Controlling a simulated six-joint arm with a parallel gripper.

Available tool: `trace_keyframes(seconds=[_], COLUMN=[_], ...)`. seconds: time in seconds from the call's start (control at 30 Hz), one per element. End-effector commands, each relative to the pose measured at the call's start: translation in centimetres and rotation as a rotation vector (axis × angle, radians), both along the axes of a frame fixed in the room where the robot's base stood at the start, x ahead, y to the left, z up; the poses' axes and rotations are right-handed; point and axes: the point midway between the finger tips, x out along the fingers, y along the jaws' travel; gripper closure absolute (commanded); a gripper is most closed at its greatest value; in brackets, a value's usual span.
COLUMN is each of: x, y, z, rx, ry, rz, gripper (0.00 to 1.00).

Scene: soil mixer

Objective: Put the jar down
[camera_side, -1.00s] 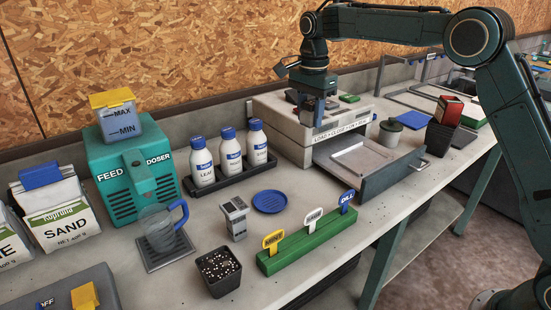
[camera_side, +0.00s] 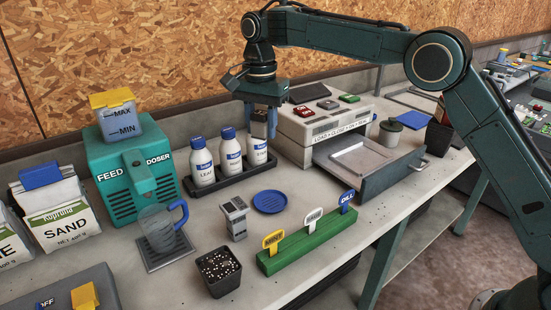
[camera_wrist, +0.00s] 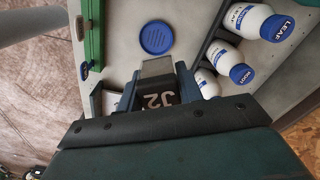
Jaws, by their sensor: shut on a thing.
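My gripper (camera_side: 262,124) points down at the right end of the bottle tray, overlapping the top of the third bottle (camera_side: 257,152) in the side view. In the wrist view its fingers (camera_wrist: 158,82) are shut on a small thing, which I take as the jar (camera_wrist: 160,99).
White bottles (camera_side: 202,162) stand in a dark tray (camera_side: 190,188). A blue round dish (camera_side: 270,202) lies empty on the bench, with a small grey device (camera_side: 235,217) beside it. A green label rack (camera_side: 310,240) is in front. The machine's drawer (camera_side: 372,165) is open at right.

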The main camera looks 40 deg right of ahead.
Motion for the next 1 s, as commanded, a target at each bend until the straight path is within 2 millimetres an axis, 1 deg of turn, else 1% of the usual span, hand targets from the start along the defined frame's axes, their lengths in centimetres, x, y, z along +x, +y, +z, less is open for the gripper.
trace_keyframes(seconds=[0.03, 0.1, 0.17, 0.2, 0.33, 0.4, 0.47, 0.6, 0.7, 0.8, 0.9, 1.0], x=[-0.2, -0.5, -1.0, -1.3, -2.7, -3.8, -4.7, -7.3, -9.3, -11.3, -13.0, -14.2], y=[2.3, 5.0, 7.3, 8.8, 13.6, 16.1, 18.2, 23.0, 26.0, 28.6, 30.5, 31.8], z=[0.0, 0.0, 0.1, 0.1, 0.1, 0.1, 0.1, 0.1, 0.0, -0.1, -0.1, -0.2], rx=[0.0, 0.0, 0.0, 0.0, 0.0, 0.0, 0.0, 0.0, 0.0, 0.0, 0.0, 0.0], ry=[0.0, -0.001, 0.0, -0.001, -0.001, -0.001, 0.0, -0.001, -0.001, -0.001, -0.001, 0.0], rz=[0.063, 0.144, 0.212, 0.258, 0.404, 0.482, 0.549, 0.704, 0.808, 0.901, 0.975, 1.025], gripper=[0.87, 0.87, 0.87, 0.87, 0.87, 0.87, 0.87, 0.87, 0.87, 0.87, 0.87, 0.87])
